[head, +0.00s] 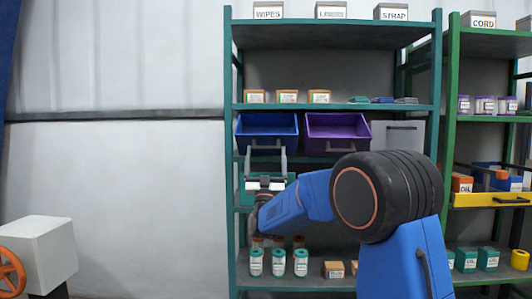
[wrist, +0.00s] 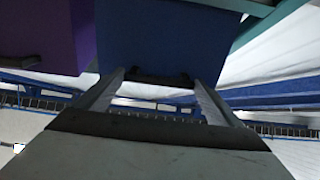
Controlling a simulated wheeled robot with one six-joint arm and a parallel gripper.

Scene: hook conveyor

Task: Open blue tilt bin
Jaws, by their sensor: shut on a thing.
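The blue tilt bin (head: 266,125) sits on the middle level of the green shelf rack, left of a purple bin. It leans forward and its dark inside shows below the upper shelf. Its front (wrist: 165,45) fills the upper middle of the wrist view, with a dark handle (wrist: 160,79) at its edge. My gripper (head: 267,148) reaches up from below to the handle, one finger at each end. It is shut on the handle. Fingers and handle also show in the head view, but the exact contact is small and dark there.
A purple tilt bin (head: 337,130) beside it is also tilted open, and a grey bin (head: 398,136) stands further right. Small boxes (head: 287,96) stand on the shelf above. Green-lidded jars (head: 279,262) stand low on the rack.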

